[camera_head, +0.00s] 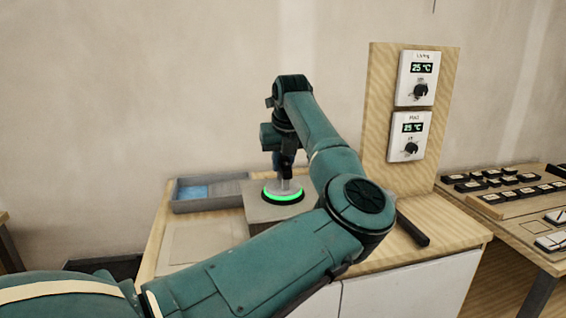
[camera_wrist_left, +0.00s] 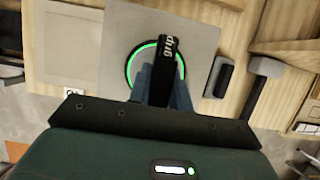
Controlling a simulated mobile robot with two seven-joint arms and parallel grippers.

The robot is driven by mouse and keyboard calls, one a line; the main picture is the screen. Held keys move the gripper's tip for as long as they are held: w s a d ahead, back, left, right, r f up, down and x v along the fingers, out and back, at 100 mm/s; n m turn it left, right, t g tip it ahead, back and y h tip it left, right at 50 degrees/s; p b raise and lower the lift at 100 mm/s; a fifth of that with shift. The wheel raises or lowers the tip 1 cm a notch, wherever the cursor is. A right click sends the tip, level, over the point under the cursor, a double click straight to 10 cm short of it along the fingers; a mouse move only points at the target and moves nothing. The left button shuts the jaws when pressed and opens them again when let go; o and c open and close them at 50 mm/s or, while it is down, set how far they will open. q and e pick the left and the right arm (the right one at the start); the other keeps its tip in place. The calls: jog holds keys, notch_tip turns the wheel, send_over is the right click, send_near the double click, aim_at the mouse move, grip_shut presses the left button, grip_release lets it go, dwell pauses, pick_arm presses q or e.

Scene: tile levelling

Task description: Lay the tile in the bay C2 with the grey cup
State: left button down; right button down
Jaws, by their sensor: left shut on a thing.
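The grey cup (camera_head: 284,188) has a glowing green ring round its base and stands upright on a flat grey square slab. My left gripper (camera_head: 284,160) is above it, shut on its top part. In the left wrist view the fingers (camera_wrist_left: 164,85) close on the cup's black handle, marked "GRIP", with the green ring (camera_wrist_left: 131,68) around it. The grey square slab (camera_wrist_left: 118,30) lies beneath; I cannot tell whether it is the tile or a stand's top. No bay marked C2 can be read. My right gripper is not in view.
A grey tray (camera_head: 210,204) with something blue stands at the back left. A pale flat panel (camera_head: 195,245) lies in front of it. A black bar (camera_head: 412,229) lies right of my arm. A board with two 25 °C dials (camera_head: 409,138) rises behind. Another table (camera_head: 520,225) holds several small pieces.

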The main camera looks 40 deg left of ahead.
pick_arm(q)
jog(key=shift+w+a, duration=0.15)
jog(key=shift+w, duration=0.1)
jog(key=shift+f, duration=0.15)
jog(key=shift+f+b, duration=0.55)
jog(key=shift+b, duration=0.05)
jog(key=shift+f, duration=0.1)
jog(key=shift+f+b, duration=1.15)
jog(key=shift+f, duration=0.3)
jog(key=shift+f, duration=0.1)
jog(key=shift+f+b, duration=1.25)
jog(key=shift+f, duration=0.2)
jog(key=shift+s+f+b, duration=0.1)
jog(key=shift+f+b, duration=0.6)
jog(key=shift+f, duration=0.3)
dwell(0.6)
